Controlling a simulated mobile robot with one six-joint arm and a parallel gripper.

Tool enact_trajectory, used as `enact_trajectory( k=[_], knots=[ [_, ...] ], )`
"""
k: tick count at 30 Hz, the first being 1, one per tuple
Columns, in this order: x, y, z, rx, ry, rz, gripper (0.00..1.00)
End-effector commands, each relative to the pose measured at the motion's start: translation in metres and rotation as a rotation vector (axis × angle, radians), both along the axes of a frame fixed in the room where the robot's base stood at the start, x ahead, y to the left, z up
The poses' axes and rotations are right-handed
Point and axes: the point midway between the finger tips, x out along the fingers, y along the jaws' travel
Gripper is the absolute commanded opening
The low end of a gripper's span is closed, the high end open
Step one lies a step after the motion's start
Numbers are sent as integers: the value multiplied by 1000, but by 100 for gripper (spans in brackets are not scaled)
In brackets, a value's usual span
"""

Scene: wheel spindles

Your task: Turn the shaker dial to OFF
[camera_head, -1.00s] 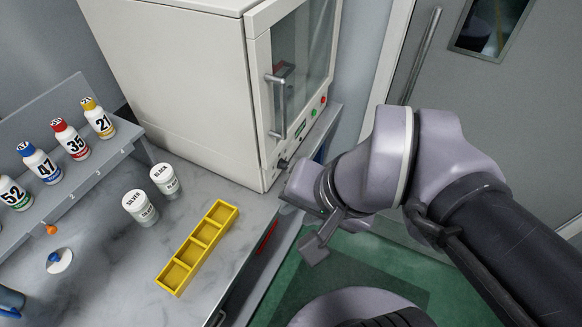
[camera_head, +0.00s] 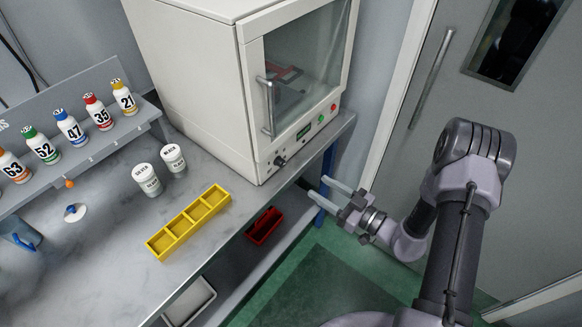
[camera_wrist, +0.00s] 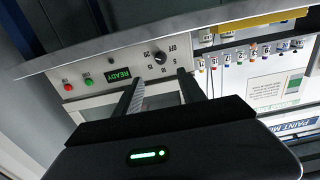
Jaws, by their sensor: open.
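The shaker (camera_head: 205,90) is a white cabinet with a glass door, standing on the bench. Its black dial (camera_head: 279,161) sits low on the front panel. In the wrist view the dial (camera_wrist: 160,57) shows beyond my fingers, with OFF and number marks around it. Its pointer is too small to read surely. The display (camera_wrist: 118,76) beside it reads READY in green. My gripper (camera_head: 320,188) is open and empty, apart from the dial, out in front of the bench edge to its right. Its two fingers (camera_wrist: 158,84) point towards the panel.
Red (camera_wrist: 68,87) and green (camera_wrist: 88,79) buttons sit near the display. A yellow tray (camera_head: 190,222), two white jars (camera_head: 147,179) and numbered bottles (camera_head: 70,128) are on the left. A red bin (camera_head: 264,226) is below the bench top. The floor (camera_head: 330,275) in front is open.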

Motion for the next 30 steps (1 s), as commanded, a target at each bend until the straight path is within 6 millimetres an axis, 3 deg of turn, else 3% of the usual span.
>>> enact_trajectory(
  k=[6,12,17,24,26,30],
  knots=[
    [40,55,-3,-2,-6,8,48],
    [68,90,-2,-3,-5,7,48],
    [78,102,0,-4,-5,5,48],
    [79,103,1,-3,-4,5,48],
    [79,103,0,-3,-4,5,40],
    [79,103,0,-3,-4,5,12]
  ],
)
